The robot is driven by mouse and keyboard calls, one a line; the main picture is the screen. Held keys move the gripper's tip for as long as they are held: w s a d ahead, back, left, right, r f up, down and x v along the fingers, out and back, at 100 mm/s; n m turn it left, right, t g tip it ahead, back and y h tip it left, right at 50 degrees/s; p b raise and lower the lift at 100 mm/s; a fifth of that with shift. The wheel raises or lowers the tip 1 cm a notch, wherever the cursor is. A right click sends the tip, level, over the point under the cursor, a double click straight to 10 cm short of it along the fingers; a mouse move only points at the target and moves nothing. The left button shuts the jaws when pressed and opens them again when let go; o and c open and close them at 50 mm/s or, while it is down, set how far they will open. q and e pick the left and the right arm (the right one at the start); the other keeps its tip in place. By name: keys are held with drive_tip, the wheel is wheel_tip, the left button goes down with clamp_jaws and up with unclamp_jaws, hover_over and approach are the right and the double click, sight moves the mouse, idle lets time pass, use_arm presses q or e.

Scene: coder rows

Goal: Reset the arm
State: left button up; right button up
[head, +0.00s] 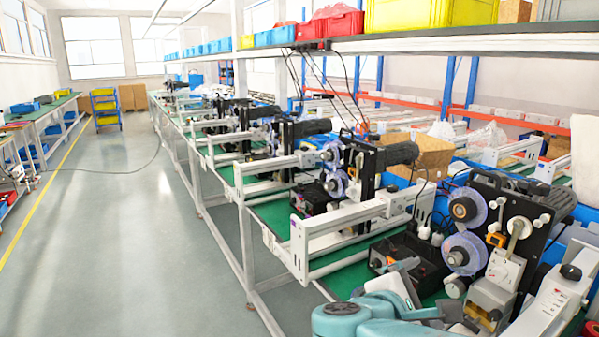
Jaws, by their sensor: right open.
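My right arm comes in at the bottom of the head view, with its teal joint low in front of the nearest bench station. My left gripper is not in view.
The nearest coder machine (510,232), with clear reels, stands just right of my arm. White conveyor frames (345,228) and more coders line the bench. A shelf (420,45) with coloured bins runs above.

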drive_tip(key=s+a+f+m+g+y, duration=0.1)
drive_tip(key=s+f+g+y, duration=0.25)
drive_tip(key=f, duration=1.05)
drive_tip(key=s+a+f+g+y, duration=0.2)
drive_tip(key=f+g+y, duration=0.15)
drive_tip(key=f, duration=1.05)
drive_tip(key=s+a+f+m+g+y, duration=0.2)
drive_tip(key=s+a+f+m+y, duration=0.2)
drive_tip(key=s+f+m, duration=1.1)
wheel_tip(320, 180, down, 4)
drive_tip(key=m+y, duration=0.3)
drive_tip(key=shift+s+f+m+y, duration=0.25)
drive_tip(key=shift+s+m+y, duration=0.15)
